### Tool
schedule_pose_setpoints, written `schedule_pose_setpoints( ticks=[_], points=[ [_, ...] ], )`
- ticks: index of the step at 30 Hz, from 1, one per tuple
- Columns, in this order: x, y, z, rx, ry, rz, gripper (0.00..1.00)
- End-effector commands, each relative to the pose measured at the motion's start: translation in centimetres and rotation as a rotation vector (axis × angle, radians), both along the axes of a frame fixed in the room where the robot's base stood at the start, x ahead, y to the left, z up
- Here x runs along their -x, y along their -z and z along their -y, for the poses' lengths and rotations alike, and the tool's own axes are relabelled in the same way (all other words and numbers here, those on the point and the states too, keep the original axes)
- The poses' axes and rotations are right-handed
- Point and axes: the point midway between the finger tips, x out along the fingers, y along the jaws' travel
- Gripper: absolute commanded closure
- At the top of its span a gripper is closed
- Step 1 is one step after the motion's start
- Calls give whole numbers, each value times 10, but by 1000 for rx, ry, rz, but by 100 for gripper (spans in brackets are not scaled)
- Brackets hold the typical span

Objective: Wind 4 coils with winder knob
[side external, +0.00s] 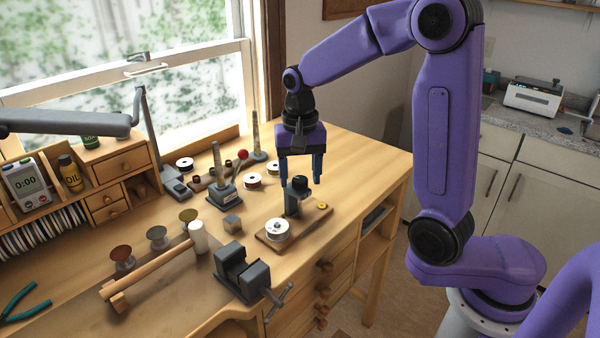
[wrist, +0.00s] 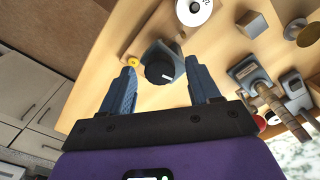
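The coil winder stands on a wooden base (side external: 262,238) near the bench's right edge. Its black winder knob (side external: 300,182) tops a dark grey post, and it also shows in the wrist view (wrist: 160,68). A white spool (side external: 277,230) sits on the base beside the post; it shows at the top of the wrist view (wrist: 194,10). A small yellow button (side external: 322,206) is at the base's right end. My gripper (side external: 302,180) points down above the knob, its blue fingers apart and empty. In the wrist view the knob lies between and beyond the fingertips (wrist: 160,80), with no visible contact.
A grey vise (side external: 240,272) stands at the front edge. Several white spools (side external: 253,181) lie behind. A mallet (side external: 160,262) lies left. The bench right of the winder is clear.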

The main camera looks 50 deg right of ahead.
Motion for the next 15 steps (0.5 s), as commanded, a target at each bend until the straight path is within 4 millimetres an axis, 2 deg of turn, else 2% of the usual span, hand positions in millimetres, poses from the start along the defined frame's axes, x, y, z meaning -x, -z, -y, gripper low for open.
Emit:
schedule_pose_setpoints(
  ticks=[9, 15],
  points=[
    [0, -2, 0, -1, -1, 1, 40],
    [-1, -26, 0, 0, -1, 5, 40]
  ],
)
